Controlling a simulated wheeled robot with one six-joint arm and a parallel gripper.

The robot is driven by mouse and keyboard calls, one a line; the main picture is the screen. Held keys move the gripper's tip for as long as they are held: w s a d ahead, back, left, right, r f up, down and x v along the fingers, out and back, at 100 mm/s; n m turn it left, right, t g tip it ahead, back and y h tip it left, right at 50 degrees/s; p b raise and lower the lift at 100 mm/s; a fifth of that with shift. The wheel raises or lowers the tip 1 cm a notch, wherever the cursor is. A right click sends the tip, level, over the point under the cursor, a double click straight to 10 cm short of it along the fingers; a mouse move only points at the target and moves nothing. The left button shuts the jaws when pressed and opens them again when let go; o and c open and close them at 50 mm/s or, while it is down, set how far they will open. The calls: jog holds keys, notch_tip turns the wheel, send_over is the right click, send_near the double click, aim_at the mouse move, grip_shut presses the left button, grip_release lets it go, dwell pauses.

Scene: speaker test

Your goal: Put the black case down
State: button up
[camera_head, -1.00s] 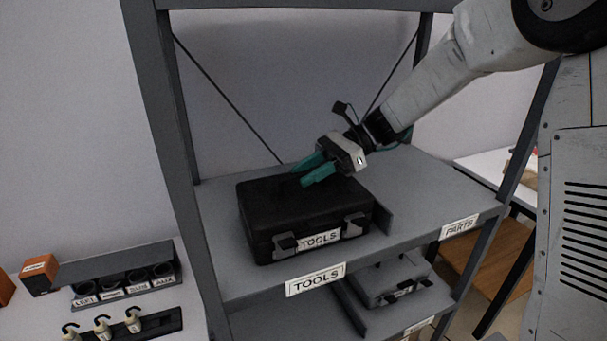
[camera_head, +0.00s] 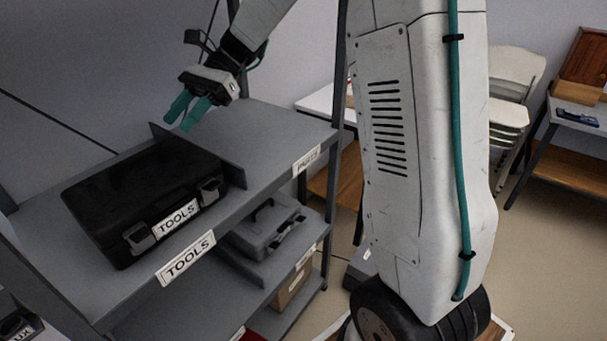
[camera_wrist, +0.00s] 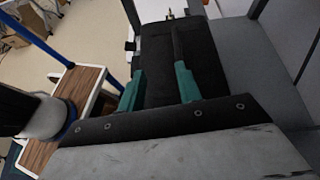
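The black case (camera_head: 146,196) with a TOOLS label and two grey latches lies flat on the upper grey shelf (camera_head: 262,137), above the shelf's own TOOLS label (camera_head: 186,257). A low upright divider stands along its right side. My gripper (camera_head: 187,112) has two green fingers, apart and empty, above and beyond the case's right back part. In the wrist view the case (camera_wrist: 165,60) shows beyond the spread fingers (camera_wrist: 158,84). A dark handle or bar shows there near the right finger; whether they touch is unclear.
The upper shelf right of the divider, by the PARTS label (camera_head: 306,160), is bare. Rack posts and a thin diagonal brace stand near the case.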

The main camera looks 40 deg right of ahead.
jog(key=s+d+n+t+h, duration=0.15)
jog(key=s+n+h, duration=0.4)
jog(key=s, duration=0.95)
jog(key=s+d+f+n+t+h, duration=0.2)
jog(key=s+d+n+h, duration=0.1)
jog(key=s, duration=0.4)
jog(key=s+d+f+n+t+h, duration=0.1)
jog(key=s+d+f+n+h, duration=0.1)
jog(key=s+d+n, duration=0.3)
jog(key=shift+s+t+h, duration=0.35)
jog(key=shift+s+h, duration=0.3)
jog(key=shift+s, duration=0.3)
jog(key=shift+d, duration=0.1)
